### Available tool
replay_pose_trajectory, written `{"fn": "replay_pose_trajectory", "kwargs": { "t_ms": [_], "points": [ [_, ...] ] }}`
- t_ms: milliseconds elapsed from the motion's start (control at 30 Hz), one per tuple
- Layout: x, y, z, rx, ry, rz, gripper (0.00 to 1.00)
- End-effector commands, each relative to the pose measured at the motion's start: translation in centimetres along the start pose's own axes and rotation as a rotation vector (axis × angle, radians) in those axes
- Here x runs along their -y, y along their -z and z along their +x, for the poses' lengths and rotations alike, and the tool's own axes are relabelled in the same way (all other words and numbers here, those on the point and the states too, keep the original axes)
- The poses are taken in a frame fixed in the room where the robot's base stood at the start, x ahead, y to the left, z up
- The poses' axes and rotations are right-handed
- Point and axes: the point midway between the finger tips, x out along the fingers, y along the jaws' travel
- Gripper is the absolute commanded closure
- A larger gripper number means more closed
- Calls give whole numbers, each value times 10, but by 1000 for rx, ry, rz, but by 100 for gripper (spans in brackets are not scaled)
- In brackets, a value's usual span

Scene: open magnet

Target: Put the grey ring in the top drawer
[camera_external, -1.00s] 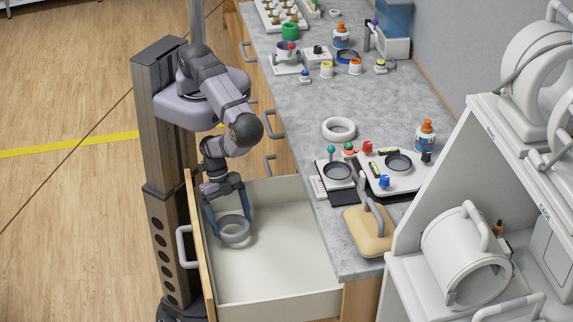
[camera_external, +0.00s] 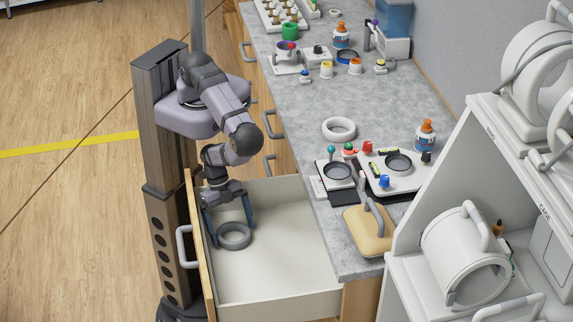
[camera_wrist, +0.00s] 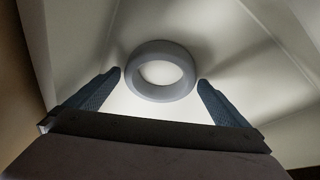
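The grey ring (camera_external: 234,236) lies inside the open top drawer (camera_external: 285,291), near its front left part. In the wrist view the ring (camera_wrist: 160,71) lies flat on the pale drawer floor, ahead of my fingertips. My gripper (camera_external: 231,221) is over the drawer with its two blue fingers spread wide. In the wrist view my gripper (camera_wrist: 160,80) has a finger on each side of the ring, with gaps between them and it. Nothing is held.
The grey counter (camera_external: 300,115) runs beside the drawer. On it are a white ring (camera_external: 339,129), flat devices with coloured knobs (camera_external: 397,164) and a tan block with a handle (camera_external: 368,230). A white shelf unit (camera_external: 400,285) stands at the right. Most of the drawer floor is clear.

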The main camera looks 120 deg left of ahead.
Motion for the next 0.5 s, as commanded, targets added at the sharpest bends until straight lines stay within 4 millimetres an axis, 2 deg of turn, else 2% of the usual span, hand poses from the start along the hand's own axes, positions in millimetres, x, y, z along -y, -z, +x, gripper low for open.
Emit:
{"fn": "replay_pose_trajectory", "kwargs": {
  "t_ms": [233,500],
  "points": [
    [0,2,-11,0,0,0,0],
    [0,3,-42,1,0,0,0]
  ]
}}
